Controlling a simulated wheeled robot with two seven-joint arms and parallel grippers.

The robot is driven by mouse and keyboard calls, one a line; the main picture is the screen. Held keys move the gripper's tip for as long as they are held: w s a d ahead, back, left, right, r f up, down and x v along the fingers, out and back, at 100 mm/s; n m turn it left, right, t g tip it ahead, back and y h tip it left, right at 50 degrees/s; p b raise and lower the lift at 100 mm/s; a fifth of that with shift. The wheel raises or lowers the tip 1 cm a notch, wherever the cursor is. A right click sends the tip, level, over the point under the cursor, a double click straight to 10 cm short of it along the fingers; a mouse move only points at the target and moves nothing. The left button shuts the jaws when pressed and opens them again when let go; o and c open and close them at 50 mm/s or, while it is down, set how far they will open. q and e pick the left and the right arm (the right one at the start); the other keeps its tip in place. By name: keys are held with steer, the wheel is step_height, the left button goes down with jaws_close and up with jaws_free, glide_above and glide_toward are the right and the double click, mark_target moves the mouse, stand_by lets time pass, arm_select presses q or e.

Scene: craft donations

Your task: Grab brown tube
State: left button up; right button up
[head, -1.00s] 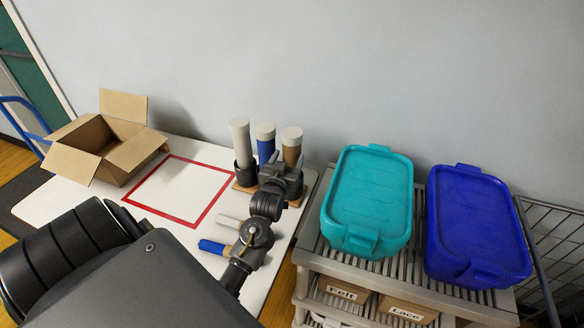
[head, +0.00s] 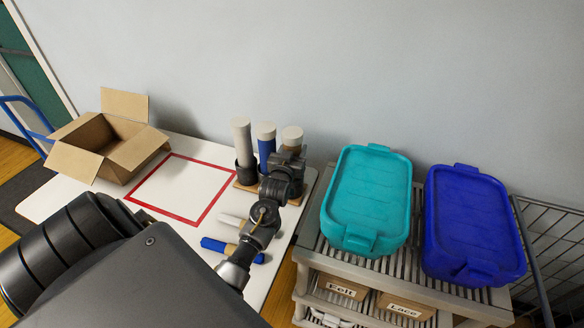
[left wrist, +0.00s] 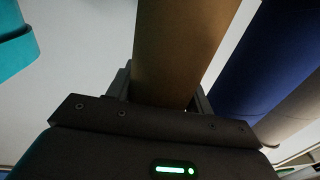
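The brown tube (head: 292,138) stands upright at the right end of a row of tubes on the table, its pale top showing. My left gripper (head: 290,163) is at its upper part and hides much of it in the head view. In the left wrist view the brown tube (left wrist: 182,50) runs between the two fingers of my left gripper (left wrist: 163,95), one on each side. Whether the fingers press on it I cannot tell. My right gripper is not in view.
A blue tube (head: 266,143) and a pale tube (head: 242,140) stand close left of it. A blue roll (head: 214,245) lies nearer on the table (head: 55,200). An open cardboard box (head: 85,165) stands left, a teal bin (head: 368,200) and a blue bin (head: 470,225) right.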

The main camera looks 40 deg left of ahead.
arm_select(q)
steer(key=shift+c, duration=0.9)
